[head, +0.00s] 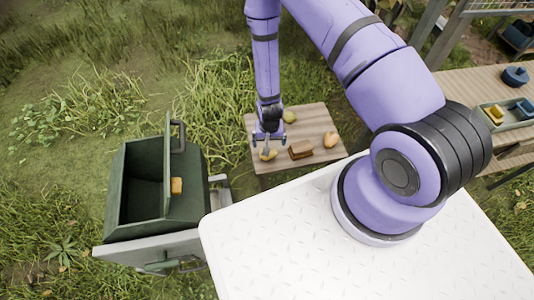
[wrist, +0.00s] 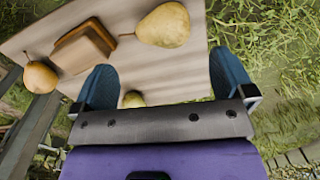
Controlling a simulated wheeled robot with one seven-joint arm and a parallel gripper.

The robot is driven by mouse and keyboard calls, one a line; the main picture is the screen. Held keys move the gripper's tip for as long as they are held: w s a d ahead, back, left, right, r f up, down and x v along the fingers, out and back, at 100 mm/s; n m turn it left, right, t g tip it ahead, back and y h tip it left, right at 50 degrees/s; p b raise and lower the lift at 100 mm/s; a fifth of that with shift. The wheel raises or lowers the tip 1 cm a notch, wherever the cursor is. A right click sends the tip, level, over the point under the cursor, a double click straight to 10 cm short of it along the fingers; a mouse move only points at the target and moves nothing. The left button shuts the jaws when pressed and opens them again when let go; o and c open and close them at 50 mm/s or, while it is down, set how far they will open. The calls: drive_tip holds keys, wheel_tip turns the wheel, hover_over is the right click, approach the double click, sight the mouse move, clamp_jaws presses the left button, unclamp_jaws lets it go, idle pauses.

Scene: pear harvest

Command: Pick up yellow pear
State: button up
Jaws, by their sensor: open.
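A small wooden table (head: 312,118) holds several pears. A yellow pear (head: 267,155) lies at its near left side, close to my gripper (head: 268,137). In the wrist view this yellow pear (wrist: 163,25) lies on its side beyond the fingertips, with its stem to the left. My gripper (wrist: 160,62) is open, its blue fingers wide apart, with nothing held. A green-yellow pear (head: 289,116) lies behind the gripper; in the wrist view it (wrist: 134,99) shows between the fingers, partly hidden by the gripper body. An orange-yellow pear (head: 331,140) lies at the table's right.
A brown block (head: 301,149) lies right of the yellow pear, apart from it. A dark green open bin (head: 135,222) stands at the left. A white ridged platform (head: 290,240) is in front. At the right, a wooden table (head: 462,88) carries a tray and a blue pot.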

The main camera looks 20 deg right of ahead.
drive_tip(key=shift+w+f, duration=0.2)
drive_tip(key=shift+f, duration=4.4)
drive_tip(key=c, duration=0.9)
